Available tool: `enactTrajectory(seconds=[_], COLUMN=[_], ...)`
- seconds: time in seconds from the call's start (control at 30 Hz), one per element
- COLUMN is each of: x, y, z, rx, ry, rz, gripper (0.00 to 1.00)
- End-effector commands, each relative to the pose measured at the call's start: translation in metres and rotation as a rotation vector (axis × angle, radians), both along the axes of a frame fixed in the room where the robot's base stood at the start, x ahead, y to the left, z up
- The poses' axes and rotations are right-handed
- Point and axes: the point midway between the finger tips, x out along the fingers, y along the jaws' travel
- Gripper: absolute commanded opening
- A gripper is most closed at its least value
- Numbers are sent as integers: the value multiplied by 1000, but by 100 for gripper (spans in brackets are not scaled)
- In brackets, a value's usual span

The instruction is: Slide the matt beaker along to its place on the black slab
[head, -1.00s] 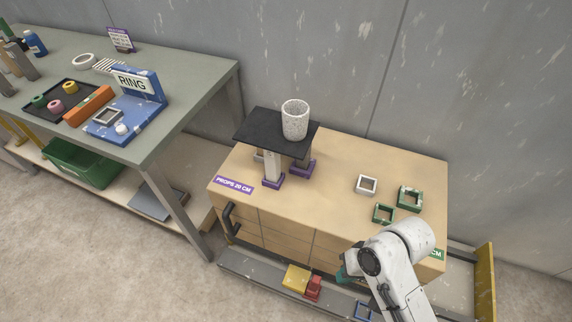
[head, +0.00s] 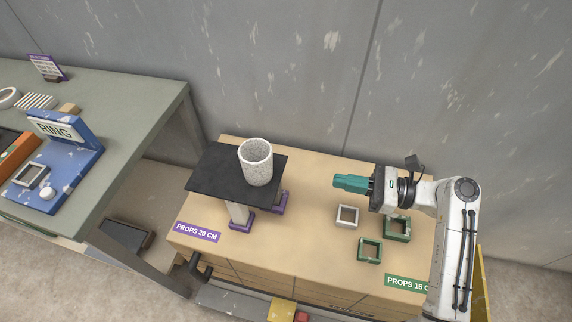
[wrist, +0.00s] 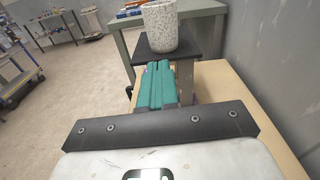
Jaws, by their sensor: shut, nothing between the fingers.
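The matt beaker (head: 256,163) is white with grey speckles and stands upright at the right part of the black slab (head: 213,176). The slab rests on props with purple feet on the wooden cabinet. My gripper (head: 337,182) has teal fingers, is shut and empty, and points left towards the beaker, with a clear gap between them. In the wrist view the beaker (wrist: 160,27) and slab (wrist: 205,48) lie straight ahead, beyond the teal fingers (wrist: 154,80). The fingers hide part of the slab's near edge and props.
The cabinet top (head: 310,175) holds a white square frame (head: 347,216) and two green ones (head: 397,228) (head: 369,250) below my gripper. A green bench (head: 125,105) with a blue RING stand (head: 60,165) is at the left. The grey wall rises close behind the cabinet.

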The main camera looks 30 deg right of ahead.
Motion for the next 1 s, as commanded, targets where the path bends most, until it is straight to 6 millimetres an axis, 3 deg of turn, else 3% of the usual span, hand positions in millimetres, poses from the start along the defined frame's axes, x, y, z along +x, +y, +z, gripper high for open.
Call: enactTrajectory(seconds=[0.23,0.7,1.0], x=[10,72,97], y=[4,67,92], z=[8,7,7], rx=[51,47,47], ry=[3,2,2], rz=[-7,-5,-7], gripper=[0,0,0])
